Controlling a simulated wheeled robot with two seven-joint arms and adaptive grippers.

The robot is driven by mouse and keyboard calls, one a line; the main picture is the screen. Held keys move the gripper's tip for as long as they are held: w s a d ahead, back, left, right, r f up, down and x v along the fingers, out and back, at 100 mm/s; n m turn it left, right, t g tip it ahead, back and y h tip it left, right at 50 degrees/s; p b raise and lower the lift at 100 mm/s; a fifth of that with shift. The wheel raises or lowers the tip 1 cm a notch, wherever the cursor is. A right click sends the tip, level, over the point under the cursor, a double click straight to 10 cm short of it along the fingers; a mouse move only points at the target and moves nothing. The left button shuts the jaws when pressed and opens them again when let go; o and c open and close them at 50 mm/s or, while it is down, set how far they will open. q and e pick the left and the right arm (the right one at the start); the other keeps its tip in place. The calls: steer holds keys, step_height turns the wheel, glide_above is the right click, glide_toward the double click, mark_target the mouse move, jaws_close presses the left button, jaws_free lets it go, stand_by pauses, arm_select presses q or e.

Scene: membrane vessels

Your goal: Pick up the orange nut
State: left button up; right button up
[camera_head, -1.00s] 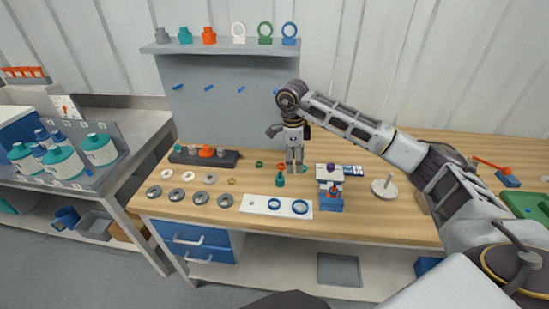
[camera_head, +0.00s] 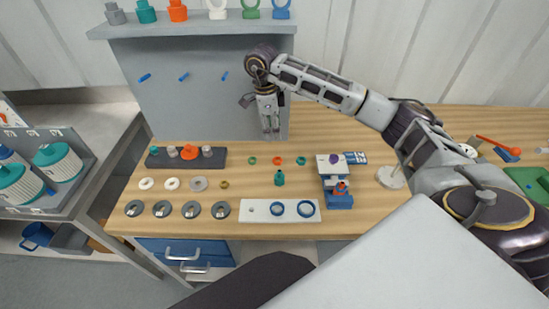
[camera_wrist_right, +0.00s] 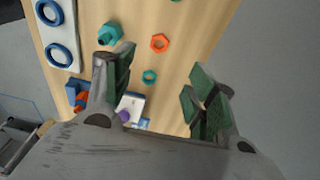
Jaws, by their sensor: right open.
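The orange nut (camera_head: 277,160) is a small hexagonal ring lying flat on the wooden bench, between a green nut (camera_head: 252,160) and a teal nut (camera_head: 301,160). In the right wrist view the orange nut (camera_wrist_right: 160,43) shows clear and unheld, beyond the gap between the fingers, with the teal nut (camera_wrist_right: 149,77) nearer. My right gripper (camera_head: 271,133) appears just above and behind the nut row in the head view. Its green-padded fingers (camera_wrist_right: 163,66) are open with nothing between them. My left gripper is out of view.
A teal fitting (camera_head: 279,179) stands just in front of the nuts. A blue and white fixture (camera_head: 337,190) stands to the right. A white plate with blue rings (camera_head: 246,216) lies in front. A grey panel (camera_head: 205,85) rises behind.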

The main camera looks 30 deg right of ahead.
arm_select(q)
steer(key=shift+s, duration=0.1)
arm_select(e)
steer(key=shift+s+r, duration=0.1)
steer(key=shift+s, duration=0.1)
steer(key=f, duration=0.7)
steer(key=shift+s+d+f+p, duration=0.15)
steer(key=shift+d+f+p, duration=0.1)
steer(key=shift+d+p, duration=0.1)
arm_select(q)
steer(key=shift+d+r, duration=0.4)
arm_select(e)
steer(key=shift+f, duration=0.55)
